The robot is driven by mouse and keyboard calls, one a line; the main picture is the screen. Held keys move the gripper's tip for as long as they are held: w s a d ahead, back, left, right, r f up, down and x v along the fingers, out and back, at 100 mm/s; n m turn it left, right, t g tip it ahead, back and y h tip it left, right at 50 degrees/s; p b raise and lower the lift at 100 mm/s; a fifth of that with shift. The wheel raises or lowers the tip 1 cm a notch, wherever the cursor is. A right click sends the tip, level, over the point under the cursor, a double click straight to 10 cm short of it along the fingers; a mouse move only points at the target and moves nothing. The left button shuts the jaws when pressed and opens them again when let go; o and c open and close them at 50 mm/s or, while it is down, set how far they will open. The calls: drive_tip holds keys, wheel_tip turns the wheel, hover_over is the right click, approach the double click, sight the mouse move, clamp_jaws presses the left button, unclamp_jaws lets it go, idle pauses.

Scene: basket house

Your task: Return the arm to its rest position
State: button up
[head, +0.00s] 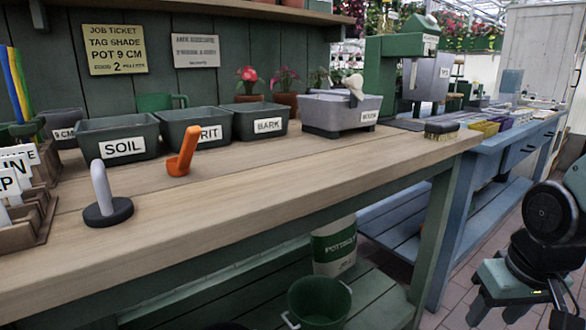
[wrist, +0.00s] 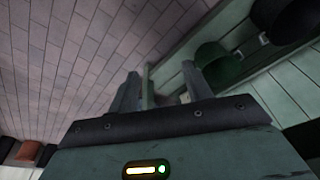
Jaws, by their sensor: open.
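My gripper (head: 495,312) shows at the lower right of the head view, below and left of my black arm joint. It hangs over the paved floor, to the right of the wooden bench and apart from it. In the wrist view my gripper (wrist: 158,85) has its two fingers spread with nothing between them. Beyond the fingertips are floor tiles and part of a green shelf. Most of my arm lies outside the head view.
The wooden bench (head: 250,195) holds bins, an orange scoop (head: 182,152) and a dark-based dibber (head: 105,200). A brush (head: 441,130) lies near its right end. A blue bench (head: 490,150) stands behind my arm. A green bucket (head: 320,300) sits low under the bench. Paved floor (head: 440,318) is clear.

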drive_tip(key=s+a+r+n+g+p, duration=0.1)
drive_tip(key=s+a+r+n, duration=0.1)
drive_tip(key=s+a+n, duration=0.5)
drive_tip(key=s+a+r+n+g, duration=0.1)
drive_tip(key=s+a+r, duration=0.1)
drive_tip(key=s+a, duration=0.65)
drive_tip(key=w+a+r+p, duration=0.1)
drive_tip(key=r+p, duration=1.4)
drive_tip(key=w+a+r+p, duration=0.1)
drive_tip(key=w+r+p, duration=0.1)
drive_tip(key=r+p, duration=1.3)
drive_tip(key=shift+r+p, duration=0.15)
drive_tip(key=shift+p, duration=0.35)
